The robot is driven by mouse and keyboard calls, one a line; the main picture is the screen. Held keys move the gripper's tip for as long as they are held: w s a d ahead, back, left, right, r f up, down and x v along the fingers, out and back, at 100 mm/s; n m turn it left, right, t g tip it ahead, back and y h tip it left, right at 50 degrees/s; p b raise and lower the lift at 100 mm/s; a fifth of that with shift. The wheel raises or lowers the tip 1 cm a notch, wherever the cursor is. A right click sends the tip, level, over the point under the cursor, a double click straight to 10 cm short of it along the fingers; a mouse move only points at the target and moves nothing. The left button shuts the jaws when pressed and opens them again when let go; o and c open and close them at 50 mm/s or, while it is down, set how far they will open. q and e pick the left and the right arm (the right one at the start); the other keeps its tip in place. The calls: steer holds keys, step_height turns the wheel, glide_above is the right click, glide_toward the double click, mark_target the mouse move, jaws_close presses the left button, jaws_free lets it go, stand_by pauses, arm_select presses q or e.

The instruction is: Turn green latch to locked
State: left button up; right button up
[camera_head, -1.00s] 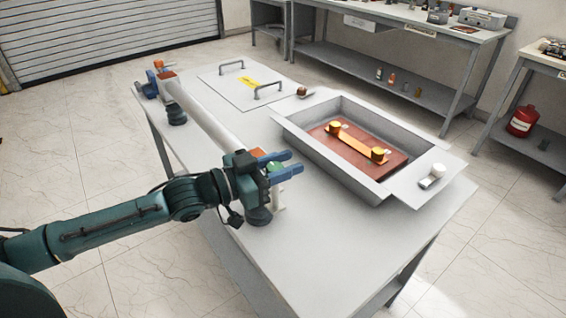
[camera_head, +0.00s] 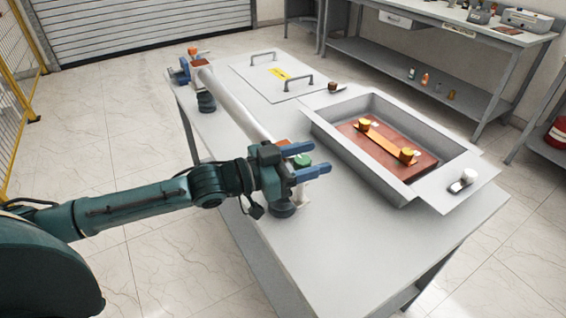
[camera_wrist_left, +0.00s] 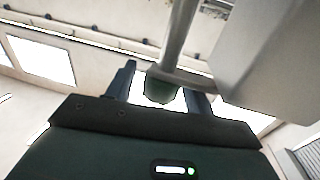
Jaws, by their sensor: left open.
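The green latch (camera_head: 301,160) is a small green piece at the near end of a long pale cylinder (camera_head: 237,108) on the grey table. My left gripper (camera_head: 308,160), with blue fingers, is open around the latch, one finger on each side. In the left wrist view the green piece (camera_wrist_left: 160,88) shows between the two dark fingers, with a gap visible on its right. Contact cannot be told. The lower part of the latch is partly hidden by the gripper. Its marking is too small to read. My right gripper is not in view.
A grey tray (camera_head: 338,165) with a red-brown board (camera_head: 415,162) lies right of the gripper. A flat panel (camera_head: 300,68) with two handles is at the back of the table. The table front (camera_head: 345,235) is clear.

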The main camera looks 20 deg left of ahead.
arm_select(q)
steer(key=b+v, duration=0.1)
steer(key=v, duration=1.1)
steer(key=shift+s, duration=0.2)
steer(key=shift+a, duration=0.1)
steer(key=shift+f, duration=0.1)
steer(key=s+d+f+n+g+y, duration=0.1)
steer(key=s+f+n+y, duration=0.1)
steer(key=s+f+y, duration=0.3)
steer(key=d+f+n+g+y, duration=0.1)
steer(key=f+g+y, duration=0.1)
steer(key=f, duration=0.4)
steer(key=s+f+n+g+y, duration=0.1)
steer(key=s+f+n+y, duration=0.1)
steer(key=s+f+y, duration=0.3)
steer(key=s+f+n+g+y, duration=0.1)
steer(key=s+f+n+g, duration=0.1)
steer(key=s+f+g, duration=0.4)
steer(key=w+d+f+t+h, duration=0.3)
steer(key=w+d+f+t, duration=0.2)
steer(key=t, duration=0.3)
steer(key=shift+d+m, duration=0.25)
steer(key=shift+m, duration=0.05)
